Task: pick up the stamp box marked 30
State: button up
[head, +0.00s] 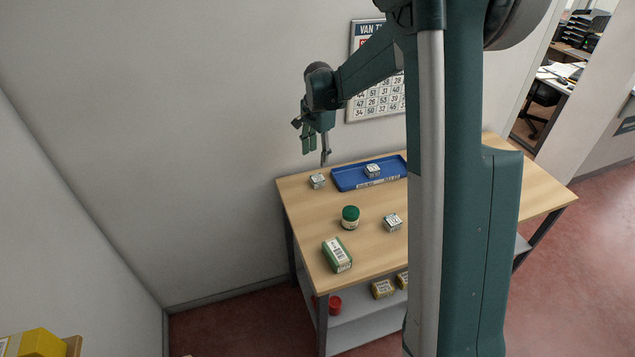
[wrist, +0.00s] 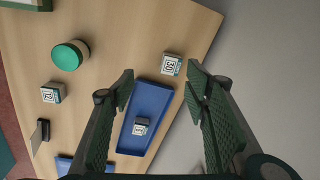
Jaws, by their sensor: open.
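The stamp box marked 30 (wrist: 171,64) is a small pale cube with a dark-edged label. In the wrist view it lies on the wooden table top beyond my fingertips, just off one end of the blue tray. In the head view it is the small box (head: 318,181) near the table's back left corner, its mark too small to read there. My gripper (head: 316,158) is open and empty, above that corner and apart from the box. In the wrist view my gripper (wrist: 160,77) shows both fingers spread wide, with the box ahead between their directions.
The blue tray (head: 346,184) holds a similar box (head: 373,170). Another box, marked 12 (wrist: 52,92), stands by a green-lidded jar (head: 350,217). A green carton (head: 337,254) lies near the front. The wall (head: 230,120) rises close behind the table.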

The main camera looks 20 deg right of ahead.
aim_at(317, 177)
jog(key=w+f+m, duration=0.1)
jog(key=f, duration=0.2)
jog(key=w+d+f, duration=0.1)
jog(key=w+f, duration=0.1)
jog(key=f, duration=0.1)
jog(key=w+d+f+m+g, duration=0.1)
jog(key=w+f, duration=0.1)
jog(key=f, duration=0.1)
jog(key=shift+w+d+f+m, duration=0.1)
jog(key=shift+w+f+m, duration=0.05)
jog(key=shift+m, duration=0.15)
jog(key=shift+f, duration=1.25)
jog(key=shift+f, duration=2.6)
jog(key=c, duration=1)
